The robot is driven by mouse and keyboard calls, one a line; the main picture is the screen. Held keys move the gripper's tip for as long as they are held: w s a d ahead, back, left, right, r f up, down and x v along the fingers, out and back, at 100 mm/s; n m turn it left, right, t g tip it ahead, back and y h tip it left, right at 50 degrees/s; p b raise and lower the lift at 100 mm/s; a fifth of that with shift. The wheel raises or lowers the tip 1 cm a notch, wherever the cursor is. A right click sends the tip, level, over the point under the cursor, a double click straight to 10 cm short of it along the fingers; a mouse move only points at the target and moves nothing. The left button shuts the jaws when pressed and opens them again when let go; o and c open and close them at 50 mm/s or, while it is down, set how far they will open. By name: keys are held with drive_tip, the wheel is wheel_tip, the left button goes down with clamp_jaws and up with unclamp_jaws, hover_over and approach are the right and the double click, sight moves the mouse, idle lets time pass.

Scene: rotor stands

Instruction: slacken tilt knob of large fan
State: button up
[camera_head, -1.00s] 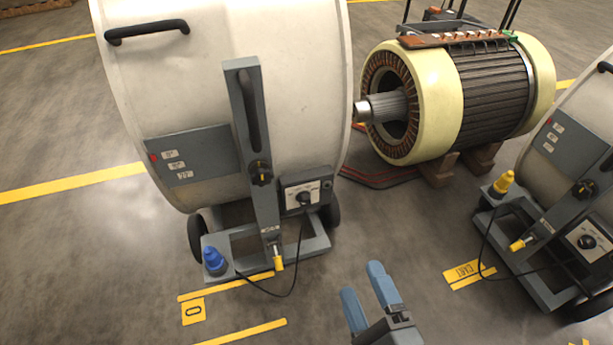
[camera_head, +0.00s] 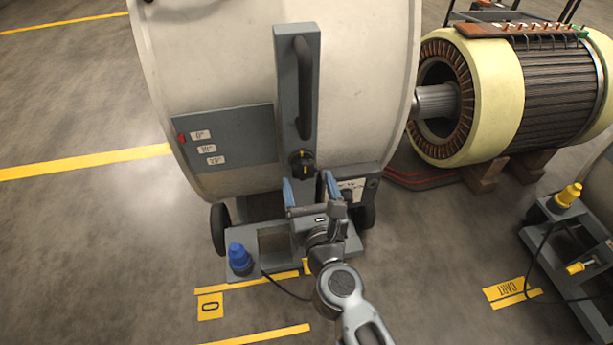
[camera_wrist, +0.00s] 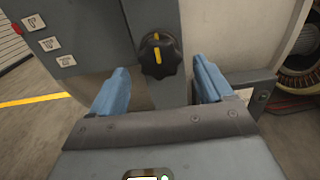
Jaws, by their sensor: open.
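The large fan (camera_head: 235,60) is a big cream drum with a grey upright bracket (camera_head: 297,75) on its near side. Its tilt knob (camera_head: 302,160) is black and lobed with a yellow mark, low on that bracket. In the wrist view the knob (camera_wrist: 158,57) is ahead of and between the blue fingertips, its yellow mark close to upright. My gripper (camera_head: 308,187) is open and empty, just below the knob in the head view; it also shows in the wrist view (camera_wrist: 162,88). The fingers look short of the knob, with no contact visible.
A grey plate with angle labels (camera_head: 222,140) is left of the bracket. A control box (camera_head: 352,188) is partly hidden behind my gripper. A blue plug (camera_head: 239,256) stands on the fan's base. A stator (camera_head: 500,100) and another cart (camera_head: 570,225) are at right.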

drive_tip(key=shift+x, duration=1.35)
drive_tip(key=shift+c, duration=0.3)
drive_tip(key=c, duration=1)
